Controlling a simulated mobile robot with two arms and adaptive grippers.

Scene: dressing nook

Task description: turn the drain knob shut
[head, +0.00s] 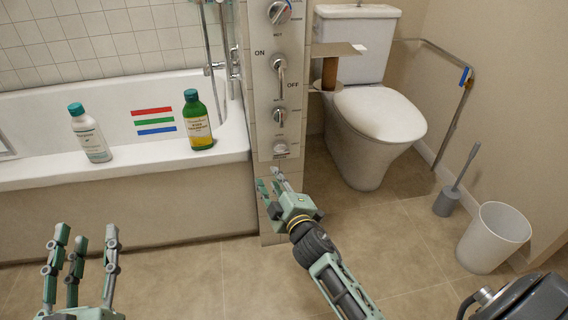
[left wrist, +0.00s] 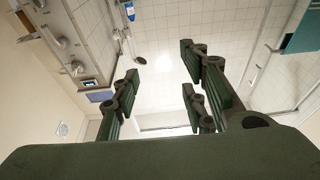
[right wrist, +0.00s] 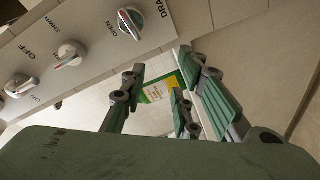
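The drain knob (right wrist: 131,22) is a round grey knob at the top of the right wrist view, beside the letters "DRA" and the word "OPEN". Its red mark lies on the side toward "OPEN". In the head view the control panel (head: 262,95) carries several controls in a column; I cannot tell which is the drain knob. My right gripper (head: 273,183) is at the panel's lower end, open and empty, apart from the drain knob in its wrist view (right wrist: 160,95). My left gripper (head: 82,250) is open and empty at the lower left, far from the panel.
The bathtub rim (head: 150,170) holds a white bottle (head: 90,135) and a green bottle (head: 197,122). A toilet (head: 370,120), a toilet brush (head: 447,202) and a waste bin (head: 494,237) stand right. A roll holder (head: 329,72) sticks out beside the panel. The middle floor is clear.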

